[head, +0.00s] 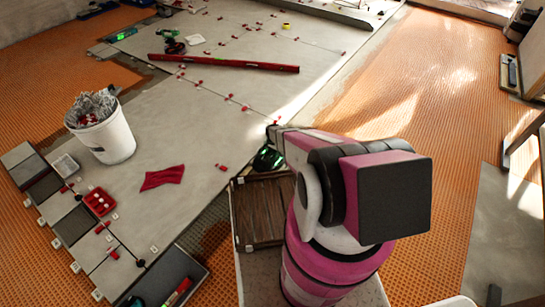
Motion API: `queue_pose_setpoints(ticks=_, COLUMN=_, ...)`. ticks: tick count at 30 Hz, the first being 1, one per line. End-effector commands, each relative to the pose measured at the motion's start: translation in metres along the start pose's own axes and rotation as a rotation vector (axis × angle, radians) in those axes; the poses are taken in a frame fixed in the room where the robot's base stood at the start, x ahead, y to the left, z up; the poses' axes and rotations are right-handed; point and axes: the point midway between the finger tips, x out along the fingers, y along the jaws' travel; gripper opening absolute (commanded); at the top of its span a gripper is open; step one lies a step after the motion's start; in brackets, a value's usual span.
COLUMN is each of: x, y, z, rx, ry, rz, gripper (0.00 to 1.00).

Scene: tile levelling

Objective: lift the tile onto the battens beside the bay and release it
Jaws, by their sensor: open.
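My arm reaches left from the pink joints, and my gripper (273,133) is at its far dark end, small and partly hidden by my wrist. It is open; its fingers are hard to make out. Just below it is a dark round thing with green glints (268,159); I cannot tell whether the two touch. Brown wooden battens (260,212) lie side by side below that, left of my arm. A dark gap in the floor (212,232), seemingly the bay, runs beside them. I cannot single out the task's tile among the large grey tiles (200,150).
A white bucket (108,138), a red cloth (162,177), a red box (99,202) and a dark tray (160,282) lie at the left. A long red level (225,63) crosses the tiles behind. Small red clips stand along the joints. Orange matting (430,75) is clear at the right.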

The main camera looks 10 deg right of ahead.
Motion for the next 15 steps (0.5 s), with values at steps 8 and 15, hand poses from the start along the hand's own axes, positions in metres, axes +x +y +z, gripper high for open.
queue_pose_setpoints(ticks=8, x=0.0001, y=0.0000, z=0.0000, rx=0.000, ry=0.000, rz=0.000, gripper=0.36)
queue_pose_setpoints(ticks=15, x=-0.0014, y=0.0001, z=0.0002, rx=0.000, ry=0.000, rz=-0.001, gripper=0.00)
